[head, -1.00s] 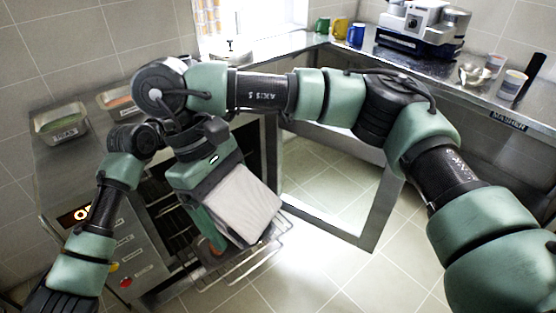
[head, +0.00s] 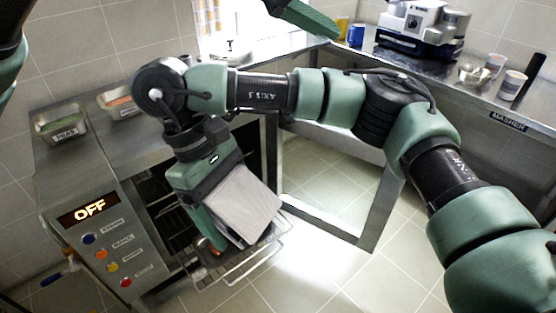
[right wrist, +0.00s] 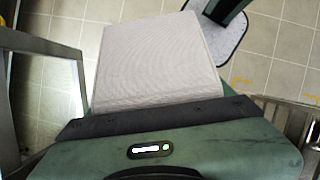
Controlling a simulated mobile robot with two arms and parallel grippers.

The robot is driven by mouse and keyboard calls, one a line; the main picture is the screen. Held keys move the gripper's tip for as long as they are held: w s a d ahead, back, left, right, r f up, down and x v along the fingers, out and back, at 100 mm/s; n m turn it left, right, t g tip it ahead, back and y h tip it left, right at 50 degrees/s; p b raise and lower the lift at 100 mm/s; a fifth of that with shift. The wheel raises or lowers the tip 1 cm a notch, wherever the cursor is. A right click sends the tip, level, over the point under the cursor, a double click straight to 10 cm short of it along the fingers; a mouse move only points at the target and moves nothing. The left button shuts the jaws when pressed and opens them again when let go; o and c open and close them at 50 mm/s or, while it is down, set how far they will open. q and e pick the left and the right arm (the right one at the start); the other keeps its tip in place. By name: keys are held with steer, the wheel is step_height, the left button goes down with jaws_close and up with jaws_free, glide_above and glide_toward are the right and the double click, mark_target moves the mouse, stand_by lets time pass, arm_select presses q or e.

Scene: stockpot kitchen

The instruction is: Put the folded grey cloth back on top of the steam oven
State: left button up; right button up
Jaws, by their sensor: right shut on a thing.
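The folded grey cloth (head: 240,203) is held in my right gripper (head: 213,195), which is shut on it and tilted downward in front of the open oven. In the right wrist view the cloth (right wrist: 157,62) juts out flat beyond the gripper. The steam oven (head: 100,205) is at the left, its display reading OFF and its door (head: 375,215) swung open. Its steel top (head: 105,143) is above and left of the cloth. A green part of my left gripper (head: 300,14) shows at the top edge; its opening cannot be judged.
A wire rack (head: 262,262) sticks out of the oven under the cloth, with a reddish item (head: 208,247) on it. The PEAS pan (head: 59,122) and another pan (head: 121,101) stand on the oven top's back. The counter (head: 395,68) runs behind, with mugs and a machine.

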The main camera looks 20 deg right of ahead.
arm_select(q)
steer(key=s+a+f+n+y, duration=0.25)
steer(key=f+y, duration=0.35)
steer(key=f, duration=0.4)
steer(key=n+y, duration=0.8)
steer(key=y, duration=0.1)
glide_toward(254, 205)
steer(key=shift+n, duration=0.25)
steer(key=x, duration=1)
steer(key=shift+w+a+f, duration=0.1)
steer(key=shift+f, duration=0.25)
steer(key=c, duration=1.3)
steer(key=shift+c, duration=0.2)
arm_select(e)
steer(key=o, duration=1.9)
steer(key=shift+o, duration=0.2)
